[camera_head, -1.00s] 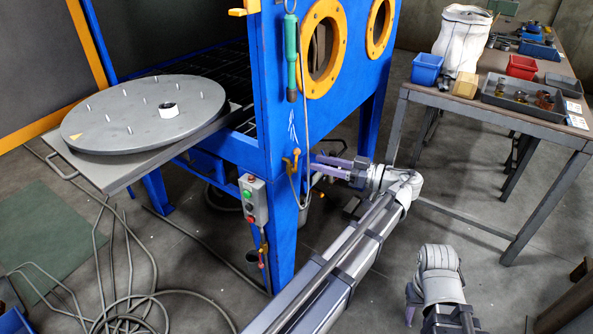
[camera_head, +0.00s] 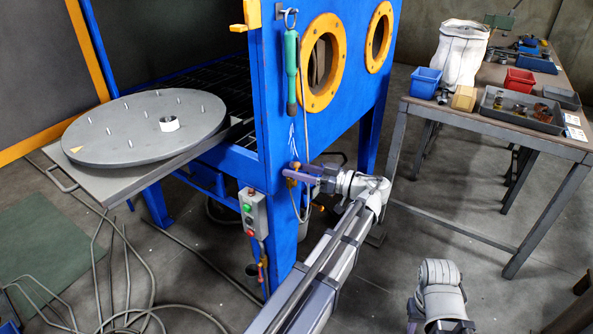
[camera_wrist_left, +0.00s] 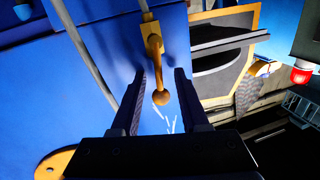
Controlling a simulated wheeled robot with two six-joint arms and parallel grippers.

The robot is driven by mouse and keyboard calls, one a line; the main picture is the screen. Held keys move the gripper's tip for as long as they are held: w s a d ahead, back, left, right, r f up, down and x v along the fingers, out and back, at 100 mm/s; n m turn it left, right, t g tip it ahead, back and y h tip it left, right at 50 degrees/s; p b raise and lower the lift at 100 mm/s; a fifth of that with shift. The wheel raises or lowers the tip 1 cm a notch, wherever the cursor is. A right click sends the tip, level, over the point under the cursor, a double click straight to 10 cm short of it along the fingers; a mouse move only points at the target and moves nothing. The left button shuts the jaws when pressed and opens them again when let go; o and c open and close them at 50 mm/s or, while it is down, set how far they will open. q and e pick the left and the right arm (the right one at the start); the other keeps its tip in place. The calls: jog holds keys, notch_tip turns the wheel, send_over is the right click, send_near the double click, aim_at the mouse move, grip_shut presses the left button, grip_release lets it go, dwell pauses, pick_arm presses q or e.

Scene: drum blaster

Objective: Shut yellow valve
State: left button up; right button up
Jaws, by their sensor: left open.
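The yellow valve (camera_head: 295,166) is on the blue cabinet's corner post, above the button box. Its lever also shows in the left wrist view (camera_wrist_left: 155,52), ending in a round knob (camera_wrist_left: 161,97). My left gripper (camera_head: 296,174) is at the valve in the head view and partly covers it. In the left wrist view its two fingers (camera_wrist_left: 158,75) are apart, with the knob between them and visible space on both sides. My right gripper (camera_head: 412,308) is low at the right, seen only in part, away from the valve.
A grey button box (camera_head: 254,212) hangs on the post below the valve. A green-handled tool (camera_head: 291,72) and a thin hose hang above it. A round turntable (camera_head: 125,130) stands out at left. A workbench (camera_head: 480,116) stands at right. Cables lie on the floor.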

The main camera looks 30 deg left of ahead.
pick_arm(q)
grip_shut()
dwell(0.3)
jog(key=shift+w, duration=0.15)
dwell(1.0)
